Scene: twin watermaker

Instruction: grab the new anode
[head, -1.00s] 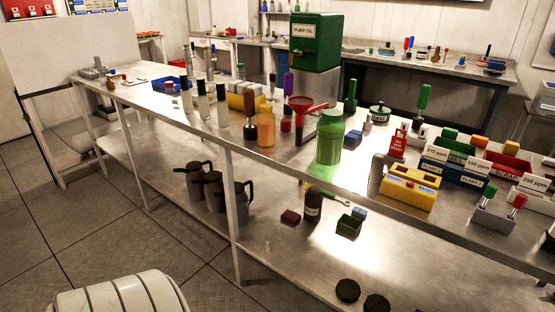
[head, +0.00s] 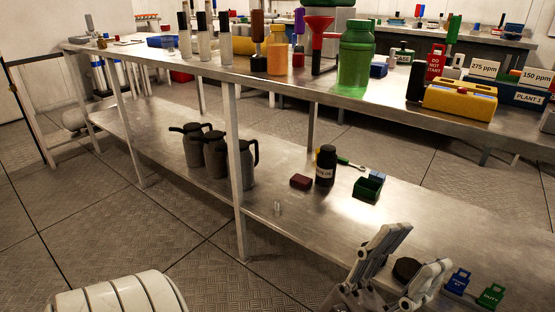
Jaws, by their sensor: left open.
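A small pale metallic cylinder (head: 277,208) stands on the lower shelf (head: 330,225) near its front edge, right of the front table leg. It may be the new anode; no label on it can be read. My left gripper (head: 422,248) is at the bottom right of the head view, in front of or over the lower shelf. Its two fingers are spread and nothing is held between them. It is well to the right of the cylinder. A black disc (head: 406,268) shows between the fingers, partly hidden. My right gripper is not in view.
On the lower shelf are black jugs (head: 215,155), a dark red block (head: 301,181), a black bottle (head: 325,168), a green box (head: 367,190), and blue (head: 458,281) and green (head: 490,296) tags. The crowded upper tabletop (head: 290,84) overhangs it.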

